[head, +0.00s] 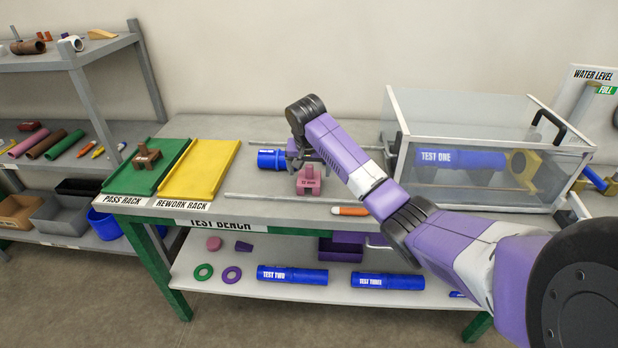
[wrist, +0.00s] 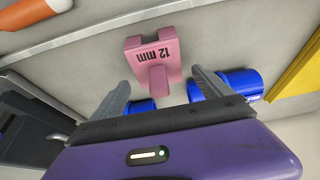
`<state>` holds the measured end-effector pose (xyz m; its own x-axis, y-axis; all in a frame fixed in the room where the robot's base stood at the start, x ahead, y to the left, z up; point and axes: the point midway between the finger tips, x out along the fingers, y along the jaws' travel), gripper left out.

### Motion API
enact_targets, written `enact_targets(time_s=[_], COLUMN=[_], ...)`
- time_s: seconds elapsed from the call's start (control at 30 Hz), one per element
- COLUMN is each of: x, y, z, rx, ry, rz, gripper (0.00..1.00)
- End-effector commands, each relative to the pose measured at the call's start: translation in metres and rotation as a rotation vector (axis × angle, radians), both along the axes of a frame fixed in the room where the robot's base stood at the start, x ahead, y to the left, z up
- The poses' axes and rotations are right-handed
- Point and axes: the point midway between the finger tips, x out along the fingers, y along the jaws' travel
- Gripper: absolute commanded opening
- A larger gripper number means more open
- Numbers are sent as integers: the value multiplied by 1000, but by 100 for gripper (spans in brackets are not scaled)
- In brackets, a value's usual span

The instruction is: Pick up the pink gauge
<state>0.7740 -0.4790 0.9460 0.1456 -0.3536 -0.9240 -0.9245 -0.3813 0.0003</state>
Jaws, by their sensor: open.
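The pink gauge (head: 308,182) stands on the test bench, a small block with a raised knob. In the wrist view the pink gauge (wrist: 148,52) shows a "12 mm" label, and its knob points toward my gripper. My gripper (head: 300,157) is just above and behind the gauge in the head view. In the wrist view my gripper (wrist: 160,84) is open, with one finger to each side of the knob's line. Nothing is held; whether a finger touches the gauge I cannot tell.
A blue pipe piece (head: 270,159) lies left of my gripper, close to the fingers. An orange marker (head: 349,211) lies to the right. Thin rails (head: 270,197) run along the bench. A yellow rack (head: 200,168) is left; a clear tank (head: 480,160) is right.

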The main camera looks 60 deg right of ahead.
Motion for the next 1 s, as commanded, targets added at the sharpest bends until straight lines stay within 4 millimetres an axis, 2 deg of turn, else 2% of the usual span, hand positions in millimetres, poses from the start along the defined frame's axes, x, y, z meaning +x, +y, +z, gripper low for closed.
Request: enact_targets(time_s=[0.13,0.37,0.7,1.0], x=[1,2,2,2], y=[-3,-4,-4,-4], z=[-10,-10,-10,-7], rx=[0,0,-1,-1], ry=[0,-1,-1,-2], rz=[1,1,1,2], gripper=[89,87,22,22])
